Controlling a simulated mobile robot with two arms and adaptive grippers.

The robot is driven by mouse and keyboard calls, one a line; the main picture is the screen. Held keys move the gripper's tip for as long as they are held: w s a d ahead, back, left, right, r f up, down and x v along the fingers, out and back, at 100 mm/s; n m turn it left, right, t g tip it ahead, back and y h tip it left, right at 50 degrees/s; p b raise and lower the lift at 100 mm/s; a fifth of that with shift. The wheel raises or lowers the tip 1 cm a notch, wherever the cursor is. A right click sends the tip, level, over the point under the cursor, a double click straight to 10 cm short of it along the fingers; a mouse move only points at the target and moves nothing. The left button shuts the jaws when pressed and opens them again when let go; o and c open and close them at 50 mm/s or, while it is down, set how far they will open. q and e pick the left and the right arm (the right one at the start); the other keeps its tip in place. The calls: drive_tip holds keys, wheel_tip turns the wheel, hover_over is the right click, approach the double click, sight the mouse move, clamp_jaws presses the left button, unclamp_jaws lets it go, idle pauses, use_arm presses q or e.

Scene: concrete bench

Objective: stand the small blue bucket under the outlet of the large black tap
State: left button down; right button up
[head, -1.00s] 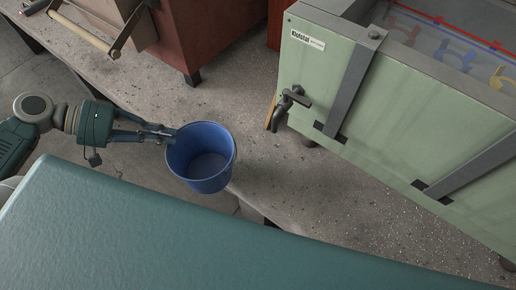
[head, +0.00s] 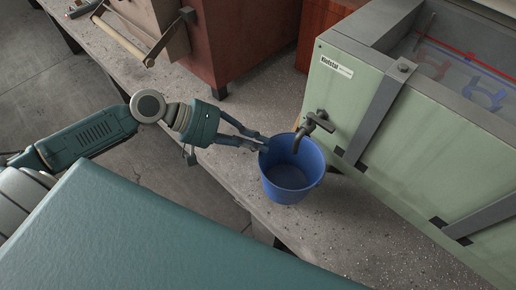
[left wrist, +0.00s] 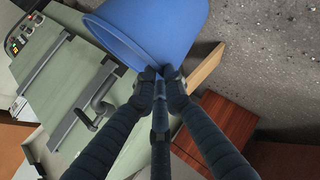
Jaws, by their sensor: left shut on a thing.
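The blue bucket (head: 285,192) is upright at the bench's near edge, empty inside. My left gripper (head: 264,146) is shut on its rim at the left side. In the left wrist view the fingertips (left wrist: 162,76) pinch the rim of the bucket (left wrist: 165,28). The large black tap (head: 318,122) sticks out from the green tank. In the head view its outlet overlaps the far right part of the bucket's opening. I cannot tell whether the bucket's base touches the bench. My right gripper is not in view.
The green tank (head: 400,140) stands on the speckled concrete bench (head: 350,225), to the right of the bucket. A red-brown box (head: 225,45) stands at the back. A teal padded surface (head: 150,235) fills the lower left foreground.

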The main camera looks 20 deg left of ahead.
sight(265, 154)
use_arm(q)
drive_tip(key=shift+d+f, duration=0.1)
drive_tip(key=shift+f, duration=1.65)
drive_tip(key=c, duration=1.8)
unclamp_jaws()
drive_tip(key=shift+c, duration=0.2)
drive_tip(key=p+v, duration=0.1)
drive_tip(key=v, duration=1.1)
